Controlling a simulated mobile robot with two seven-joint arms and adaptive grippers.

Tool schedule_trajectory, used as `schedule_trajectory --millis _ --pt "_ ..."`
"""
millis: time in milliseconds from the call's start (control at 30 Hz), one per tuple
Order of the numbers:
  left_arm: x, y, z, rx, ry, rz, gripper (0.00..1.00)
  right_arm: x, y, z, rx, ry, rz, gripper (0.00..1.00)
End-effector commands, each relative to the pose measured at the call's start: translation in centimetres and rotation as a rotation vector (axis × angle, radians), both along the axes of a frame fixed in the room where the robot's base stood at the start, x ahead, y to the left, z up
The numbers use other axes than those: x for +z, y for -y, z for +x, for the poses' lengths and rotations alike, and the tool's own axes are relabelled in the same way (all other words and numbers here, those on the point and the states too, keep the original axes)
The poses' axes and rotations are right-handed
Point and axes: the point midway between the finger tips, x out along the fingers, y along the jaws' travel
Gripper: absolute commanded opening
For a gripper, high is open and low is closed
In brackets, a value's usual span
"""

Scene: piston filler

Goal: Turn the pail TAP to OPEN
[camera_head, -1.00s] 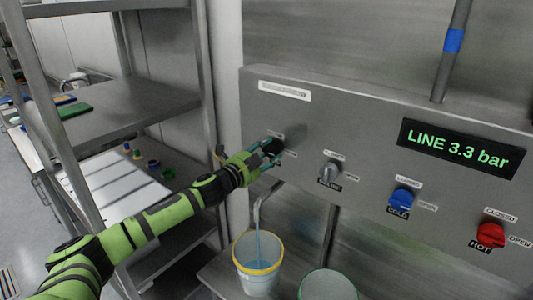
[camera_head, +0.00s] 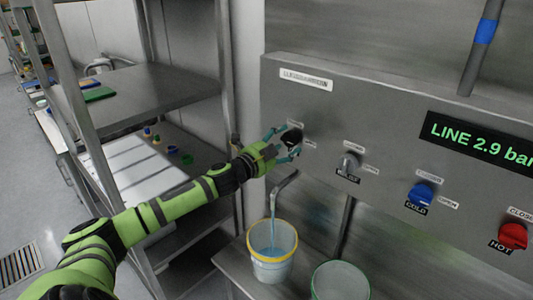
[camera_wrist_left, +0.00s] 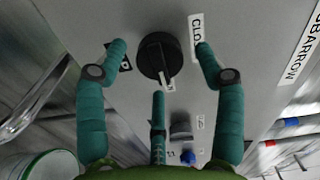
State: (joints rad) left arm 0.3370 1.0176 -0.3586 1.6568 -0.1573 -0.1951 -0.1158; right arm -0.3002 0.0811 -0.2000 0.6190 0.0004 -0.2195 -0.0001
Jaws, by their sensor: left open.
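The pail tap is a black round knob (camera_head: 292,138) at the left end of the grey panel; it also shows in the left wrist view (camera_wrist_left: 155,52). There its pale pointer is turned toward a small label, partly hidden, away from the label starting "CLO" (camera_wrist_left: 195,35). My left gripper (camera_head: 284,144) is open, its teal fingers spread on either side of the knob, apparently apart from it. A blue stream runs from the bent spout (camera_head: 285,184) into the yellow-rimmed pail (camera_head: 272,262). My right gripper is out of view.
Further right on the panel are a grey knob (camera_head: 349,161), a blue knob (camera_head: 421,194) and a red knob (camera_head: 512,236). A display (camera_head: 480,140) reads LINE 2.9 bar. A green-rimmed pail (camera_head: 340,283) stands nearby. A metal shelf rack (camera_head: 150,90) is at left.

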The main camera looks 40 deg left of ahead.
Motion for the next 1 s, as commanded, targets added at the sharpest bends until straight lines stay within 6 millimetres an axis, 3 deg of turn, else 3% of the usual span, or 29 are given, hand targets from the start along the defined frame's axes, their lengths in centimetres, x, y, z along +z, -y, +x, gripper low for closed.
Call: schedule_trajectory --millis 600,1000 --pt "0.0 -0.4 -7.6 -0.003 -0.002 0.004 0.69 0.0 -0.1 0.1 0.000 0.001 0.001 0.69" --pt "0.2 -0.6 -10.4 -0.003 0.003 0.004 0.69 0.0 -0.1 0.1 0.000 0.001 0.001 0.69"
